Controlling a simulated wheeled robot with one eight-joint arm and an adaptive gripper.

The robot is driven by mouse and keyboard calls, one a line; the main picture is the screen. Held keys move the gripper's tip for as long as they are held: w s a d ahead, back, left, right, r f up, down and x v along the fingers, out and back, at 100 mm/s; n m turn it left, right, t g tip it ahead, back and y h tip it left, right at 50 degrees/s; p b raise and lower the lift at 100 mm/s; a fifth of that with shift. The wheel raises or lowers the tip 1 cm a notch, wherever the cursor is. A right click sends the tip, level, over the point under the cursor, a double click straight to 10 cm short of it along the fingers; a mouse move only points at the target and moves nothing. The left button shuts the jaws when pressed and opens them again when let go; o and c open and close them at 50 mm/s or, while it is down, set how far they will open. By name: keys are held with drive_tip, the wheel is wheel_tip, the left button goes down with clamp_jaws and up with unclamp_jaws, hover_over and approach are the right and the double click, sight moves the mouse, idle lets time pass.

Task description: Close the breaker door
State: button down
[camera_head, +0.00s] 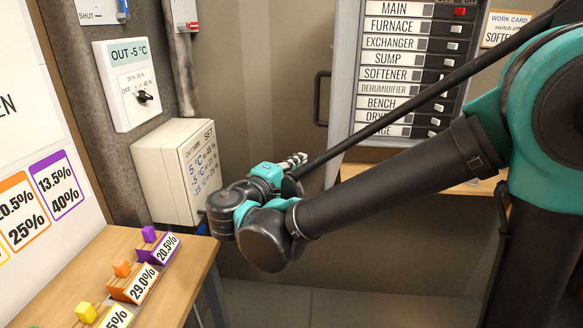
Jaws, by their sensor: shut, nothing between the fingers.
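The breaker panel (347,110) stands at the upper right, its front exposed with several labelled rows, from MAIN at the top down, and small switches. The MAIN row has a red switch (460,11). A dark C-shaped handle (320,97) shows just left of the panel. I cannot make out clearly which surface is the breaker door. My gripper (297,160) is at the end of the arm, below and left of the handle and apart from it in the picture. It is shut and empty. My arm crosses in front of the panel's lower right part and hides some switches.
A white box with a SET label (158,172) and an OUT -5 °C dial (122,82) are on the left wall. A wooden table (187,262) with coloured blocks and percentage labels is at lower left. A wooden ledge (465,187) lies under the panel. Floor shows below.

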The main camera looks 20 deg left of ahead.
drive_tip(key=w+d, duration=0.3)
drive_tip(key=d, duration=0.1)
drive_tip(key=shift+w+d, duration=0.35)
drive_tip(key=shift+d, duration=0.05)
drive_tip(key=shift+d, duration=0.15)
